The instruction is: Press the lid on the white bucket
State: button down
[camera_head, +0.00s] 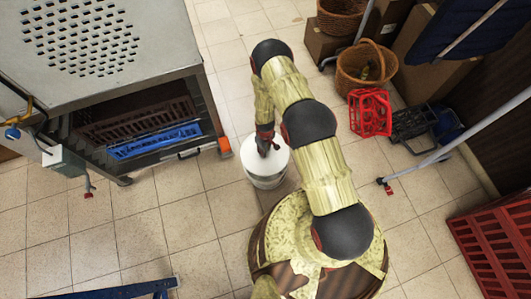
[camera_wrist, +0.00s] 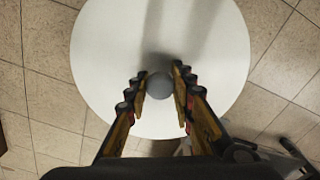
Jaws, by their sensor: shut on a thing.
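The white bucket (camera_head: 266,181) stands upright on the tiled floor, beside the grey metal cabinet. The white round lid (camera_head: 281,157) is at the bucket's top, partly hidden by my arm. I cannot tell whether it is fully seated on the rim. In the wrist view the lid (camera_wrist: 105,50) fills the middle as a flat disc with a small grey round knob (camera_wrist: 159,86). My gripper (camera_head: 265,150) points down over the lid. In the wrist view my gripper's fingers (camera_wrist: 160,80) are shut on the knob, one on each side. The lid hides the bucket there.
The grey cabinet (camera_head: 95,40) with a blue crate (camera_head: 155,141) inside stands at left. A red crate (camera_head: 370,112), a black crate (camera_head: 410,122) and a wicker basket (camera_head: 365,68) are at upper right. A larger red crate (camera_head: 498,240) is at right. Floor left of the bucket is clear.

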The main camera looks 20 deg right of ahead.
jog(key=shift+s+f, duration=0.25)
jog(key=shift+f, duration=0.7)
jog(key=shift+f+b, duration=2.25)
jog(key=shift+f, duration=0.65)
jog(key=shift+s, duration=0.1)
jog(key=shift+f+b, duration=0.65)
jog(key=shift+b, duration=0.3)
dwell(0.5)
jog(key=c, duration=1.5)
grip_release()
jog(key=shift+o, duration=1.2)
jog(key=shift+o, duration=1.4)
